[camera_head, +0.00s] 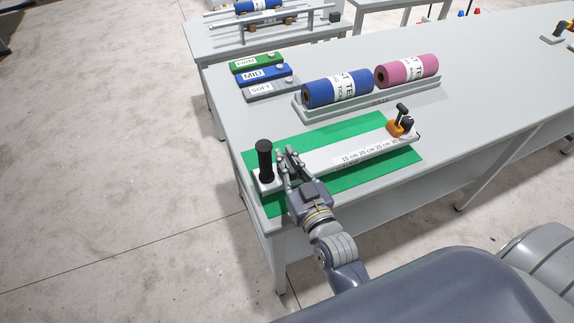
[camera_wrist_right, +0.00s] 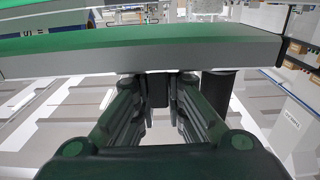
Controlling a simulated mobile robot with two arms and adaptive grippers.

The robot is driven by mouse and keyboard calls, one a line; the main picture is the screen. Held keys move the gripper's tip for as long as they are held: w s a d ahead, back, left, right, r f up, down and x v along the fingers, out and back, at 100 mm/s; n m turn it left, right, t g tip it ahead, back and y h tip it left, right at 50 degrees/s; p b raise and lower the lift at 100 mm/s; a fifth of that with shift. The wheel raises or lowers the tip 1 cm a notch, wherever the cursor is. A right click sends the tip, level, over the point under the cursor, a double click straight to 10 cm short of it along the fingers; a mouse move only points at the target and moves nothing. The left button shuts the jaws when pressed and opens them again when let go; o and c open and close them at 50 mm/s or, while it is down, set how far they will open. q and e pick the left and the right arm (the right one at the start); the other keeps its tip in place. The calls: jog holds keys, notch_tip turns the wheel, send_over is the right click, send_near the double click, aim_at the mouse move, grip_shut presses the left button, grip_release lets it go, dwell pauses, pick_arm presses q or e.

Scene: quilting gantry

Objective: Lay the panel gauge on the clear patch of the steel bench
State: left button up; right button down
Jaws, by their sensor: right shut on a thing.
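The panel gauge (camera_head: 335,152) is a long pale bar with centimetre marks, a black upright knob (camera_head: 265,160) at its left end and an orange-and-black fitting (camera_head: 398,125) at its right end. It lies over the green patch (camera_head: 345,128) on the steel bench; whether it touches the patch or hangs just above it, I cannot tell. My right gripper (camera_head: 287,160) is shut on the gauge near its left end, just right of the black knob. The right wrist view shows its fingers (camera_wrist_right: 158,85) below a long grey edge. My left gripper is not in view.
Behind the gauge, a grey tray (camera_head: 375,106) holds a blue roll (camera_head: 318,92) and a pink roll (camera_head: 416,69). Green, blue and grey labelled blocks (camera_head: 262,74) stand at the back left.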

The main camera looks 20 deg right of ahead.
jog(key=shift+w+d+r, duration=0.15)
jog(key=shift+w+r, duration=0.05)
jog(key=shift+w, duration=0.2)
jog(key=shift+f, duration=1.85)
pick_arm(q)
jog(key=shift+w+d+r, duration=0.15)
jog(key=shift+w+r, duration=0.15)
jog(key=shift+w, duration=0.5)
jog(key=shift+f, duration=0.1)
pick_arm(e)
jog(key=shift+f, duration=0.1)
jog(key=c, duration=1.7)
grip_release()
jog(key=shift+f, duration=0.15)
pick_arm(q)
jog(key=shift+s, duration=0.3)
pick_arm(e)
jog(key=shift+o, duration=0.2)
